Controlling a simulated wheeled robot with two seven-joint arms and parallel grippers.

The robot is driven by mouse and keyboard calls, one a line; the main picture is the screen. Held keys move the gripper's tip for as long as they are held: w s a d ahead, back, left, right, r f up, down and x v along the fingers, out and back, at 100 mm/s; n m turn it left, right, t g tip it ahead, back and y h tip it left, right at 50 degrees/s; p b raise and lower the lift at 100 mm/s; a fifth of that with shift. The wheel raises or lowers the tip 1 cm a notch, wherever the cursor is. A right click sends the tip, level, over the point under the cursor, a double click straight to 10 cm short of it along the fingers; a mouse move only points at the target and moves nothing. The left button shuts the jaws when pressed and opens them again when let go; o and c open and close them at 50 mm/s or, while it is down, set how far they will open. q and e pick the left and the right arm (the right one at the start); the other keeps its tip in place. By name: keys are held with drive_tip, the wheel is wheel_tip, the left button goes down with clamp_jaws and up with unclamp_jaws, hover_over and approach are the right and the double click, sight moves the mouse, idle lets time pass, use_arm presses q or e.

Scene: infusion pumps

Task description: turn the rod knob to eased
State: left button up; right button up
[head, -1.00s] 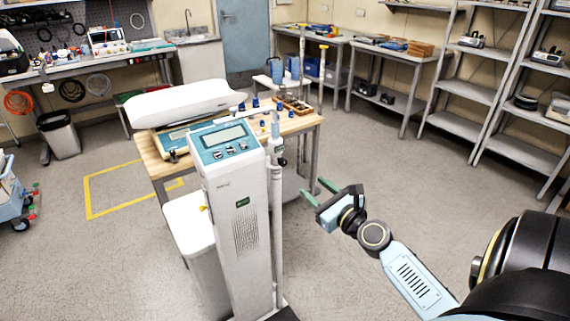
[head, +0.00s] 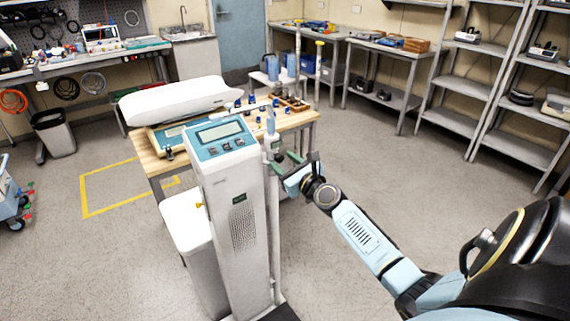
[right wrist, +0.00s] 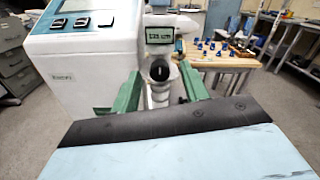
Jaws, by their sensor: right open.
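The rod knob (right wrist: 159,70) is a black round knob on the front of the pale rod (head: 275,230), below a small lit display (right wrist: 160,35). In the head view the knob is largely hidden by my right gripper (head: 284,163). My right gripper is open, and its two green fingers show in the right wrist view (right wrist: 160,82), one on each side of the knob in the picture. No contact with the knob shows, and I cannot tell how deep it sits between the fingers. My left gripper is not in view.
The rod stands beside a tall white column with a teal panel (head: 221,136). Behind it is a wooden table (head: 150,161) with a white baby-scale tray (head: 178,97) and small blue items. Shelves (head: 480,105) stand at the right. The floor (head: 400,180) between is clear.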

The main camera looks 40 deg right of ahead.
clamp_jaws()
idle(0.4)
drive_tip(key=n, duration=0.4)
drive_tip(key=shift+n+b, duration=0.3)
drive_tip(key=shift+n, duration=0.1)
drive_tip(key=n, duration=0.4)
drive_tip(key=shift+n, duration=0.3)
drive_tip(key=n, duration=0.4)
drive_tip(key=shift+n, duration=2.1)
